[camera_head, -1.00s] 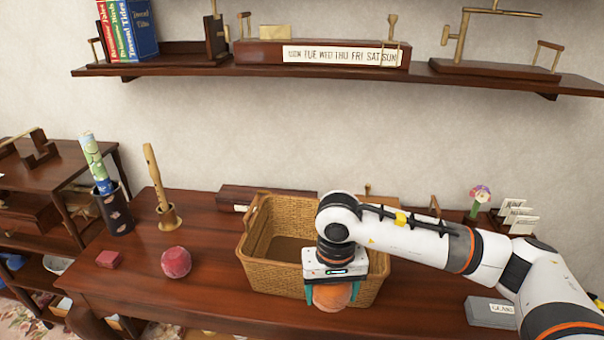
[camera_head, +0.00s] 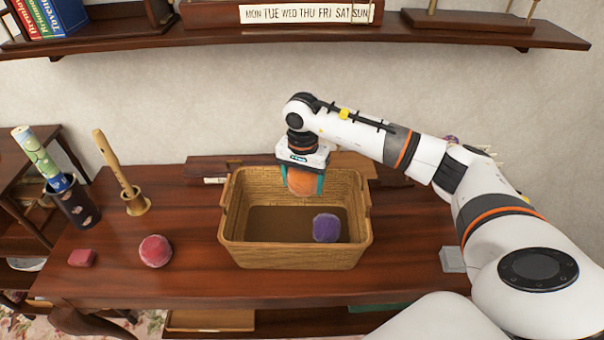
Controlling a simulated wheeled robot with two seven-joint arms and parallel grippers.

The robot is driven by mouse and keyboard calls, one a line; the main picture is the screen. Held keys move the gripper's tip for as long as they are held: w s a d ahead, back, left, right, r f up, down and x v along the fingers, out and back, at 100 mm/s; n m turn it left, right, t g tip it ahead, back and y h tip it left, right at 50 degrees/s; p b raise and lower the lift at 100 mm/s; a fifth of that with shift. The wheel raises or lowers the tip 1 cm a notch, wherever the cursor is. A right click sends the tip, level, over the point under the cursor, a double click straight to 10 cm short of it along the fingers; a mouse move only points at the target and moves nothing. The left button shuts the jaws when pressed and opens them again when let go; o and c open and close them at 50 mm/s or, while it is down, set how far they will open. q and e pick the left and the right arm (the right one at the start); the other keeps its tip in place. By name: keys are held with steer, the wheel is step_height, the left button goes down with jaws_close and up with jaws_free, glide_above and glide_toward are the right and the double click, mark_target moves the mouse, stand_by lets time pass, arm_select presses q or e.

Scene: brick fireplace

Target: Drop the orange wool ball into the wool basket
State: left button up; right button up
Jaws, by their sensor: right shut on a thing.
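The orange wool ball (camera_head: 301,182) is between the fingers of my right gripper (camera_head: 304,184), which is shut on it. The gripper points down and holds the ball over the back part of the wool basket (camera_head: 292,257). The basket is a tan woven rectangle standing on the table, open at the top. A purple wool ball (camera_head: 326,227) lies inside it, to the right of its middle. My left gripper is not in view.
A red-pink ball (camera_head: 155,250) and a small red block (camera_head: 82,257) lie left of the basket on the dark wooden table (camera_head: 190,285). A shelf (camera_head: 300,38) runs above.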

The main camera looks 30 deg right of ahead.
step_height(320, 180, down, 2)
steer(key=shift+w+f+b, duration=0.1)
steer(key=shift+f+b, duration=0.1)
steer(key=shift+b, duration=0.15)
steer(key=shift+f, duration=0.25)
steer(key=o, duration=1)
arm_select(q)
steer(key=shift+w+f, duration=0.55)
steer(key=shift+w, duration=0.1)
arm_select(e)
steer(key=shift+r, duration=0.15)
steer(key=shift+r, duration=0.3)
arm_select(q)
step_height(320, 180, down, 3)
steer(key=b, duration=0.2)
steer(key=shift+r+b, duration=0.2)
steer(key=shift+b, duration=0.1)
arm_select(e)
step_height(320, 180, up, 11)
steer(key=shift+r, duration=0.1)
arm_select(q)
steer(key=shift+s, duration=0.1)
